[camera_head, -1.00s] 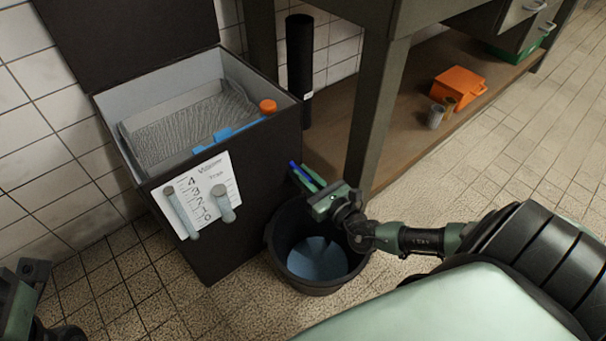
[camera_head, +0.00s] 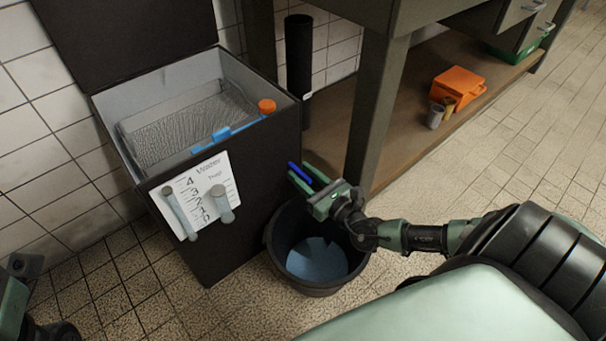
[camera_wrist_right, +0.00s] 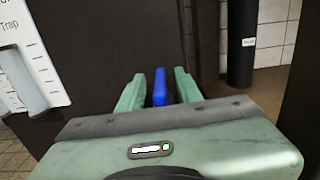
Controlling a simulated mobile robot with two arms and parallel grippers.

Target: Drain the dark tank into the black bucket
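The dark tank (camera_head: 255,205) stands open at left, its lid up against the wall, with grey rippled liquid (camera_head: 185,125) inside. The black bucket (camera_head: 275,262) stands on the floor by its right side, with a blue-grey surface (camera_head: 318,260) inside. A blue handle (camera_wrist_right: 160,86) sticks out from the tank's side above the bucket. My right gripper (camera_wrist_right: 158,88) is open around this handle, one green finger on each side with gaps between. In the head view, it is above the bucket's rim (camera_head: 311,183). My left gripper (camera_head: 15,285) is cut off at the left edge.
A label with two grey tubes (camera_head: 205,190) is on the tank's front. A blue bar with an orange knob (camera_head: 267,106) lies across the tank's top. A black cylinder (camera_head: 299,55) and a bench leg (camera_head: 375,110) stand behind my right gripper. Floor is free at right.

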